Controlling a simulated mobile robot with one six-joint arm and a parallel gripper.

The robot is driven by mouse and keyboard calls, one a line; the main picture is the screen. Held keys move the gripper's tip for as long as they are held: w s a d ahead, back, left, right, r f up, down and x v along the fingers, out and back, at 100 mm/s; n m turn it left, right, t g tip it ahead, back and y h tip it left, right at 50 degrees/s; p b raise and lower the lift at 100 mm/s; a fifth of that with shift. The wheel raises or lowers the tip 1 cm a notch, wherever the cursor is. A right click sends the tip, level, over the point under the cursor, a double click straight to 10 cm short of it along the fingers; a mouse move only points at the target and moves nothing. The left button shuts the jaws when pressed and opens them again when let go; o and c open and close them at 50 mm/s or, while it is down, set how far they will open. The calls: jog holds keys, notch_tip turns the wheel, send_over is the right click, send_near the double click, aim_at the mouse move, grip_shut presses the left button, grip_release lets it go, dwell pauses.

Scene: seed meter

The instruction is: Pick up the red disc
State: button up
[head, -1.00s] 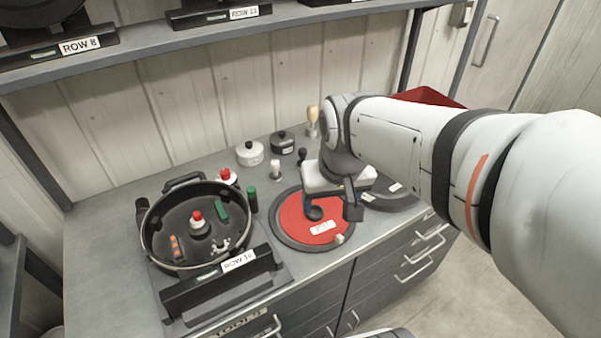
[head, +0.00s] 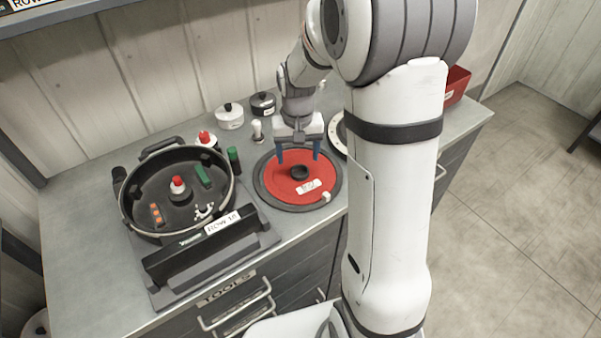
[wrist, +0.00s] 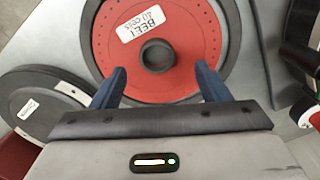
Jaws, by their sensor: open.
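The red disc (head: 278,184) lies flat in a dark round rim on the counter, with a black hub (head: 299,172) at its middle and a white label. The wrist view shows the red disc (wrist: 193,42) too, its label reading BEET, and the hub (wrist: 157,55). My gripper (head: 298,158) is open and points down above the disc, with its blue fingers apart on the hub's back side. In the wrist view my gripper (wrist: 160,80) has nothing between its fingertips, and the hub lies just beyond them. Whether the fingertips touch the disc cannot be told.
A black seed meter housing (head: 135,222) with a ROW label stands left of the disc. White (head: 229,116) and black (head: 263,104) lidded pots stand behind. A green-capped bottle (head: 234,160) is close on the left. Another disc (wrist: 40,100) lies beside the red one.

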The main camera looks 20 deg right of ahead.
aim_at(300, 168)
jog(key=f, duration=0.4)
jog(key=f+p, duration=0.1)
jog(key=f, duration=0.1)
jog(key=shift+w+d+f, duration=0.1)
jog(key=shift+d, duration=0.2)
jog(key=shift+c, duration=0.2)
jog(key=c, duration=1)
